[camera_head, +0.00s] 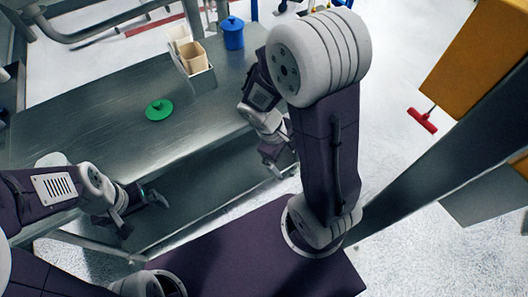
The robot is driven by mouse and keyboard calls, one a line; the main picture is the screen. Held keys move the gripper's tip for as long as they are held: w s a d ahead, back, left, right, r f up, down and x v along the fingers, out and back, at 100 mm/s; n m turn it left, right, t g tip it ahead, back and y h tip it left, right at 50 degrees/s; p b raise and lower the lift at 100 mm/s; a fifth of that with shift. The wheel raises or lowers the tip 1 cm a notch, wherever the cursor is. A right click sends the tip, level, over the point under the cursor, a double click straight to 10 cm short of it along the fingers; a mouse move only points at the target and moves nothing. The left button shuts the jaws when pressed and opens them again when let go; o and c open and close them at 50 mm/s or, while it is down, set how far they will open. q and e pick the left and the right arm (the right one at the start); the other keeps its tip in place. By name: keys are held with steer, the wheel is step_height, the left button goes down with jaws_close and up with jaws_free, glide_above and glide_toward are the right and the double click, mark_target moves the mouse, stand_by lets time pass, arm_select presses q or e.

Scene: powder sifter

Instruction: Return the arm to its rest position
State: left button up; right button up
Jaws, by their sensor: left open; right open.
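My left arm comes in from the left edge. Its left gripper (146,212) is open and empty, in front of the table's near edge and over the lower shelf. My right arm stands upright at the centre right and folds over at its elbow. Its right gripper (280,160) hangs low beside the table's right front corner, partly hidden by the arm. I see nothing held in it. Both grippers are apart from the objects on the table.
The grey metal table (80,135) holds a green lid (159,109), a blue lidded container (232,33) and a metal holder (203,80) with beige containers (190,55). The table's front middle is bare. A dark slanted beam (440,145) and orange box (478,60) stand right.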

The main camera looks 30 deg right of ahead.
steer(key=w+a+r+m+t+y, duration=0.2)
steer(key=a+m+t+y, duration=0.1)
steer(key=a, duration=0.4)
steer(key=m+y, duration=0.1)
steer(key=m, duration=0.1)
steer(key=shift+m, duration=0.3)
stand_by(1.6)
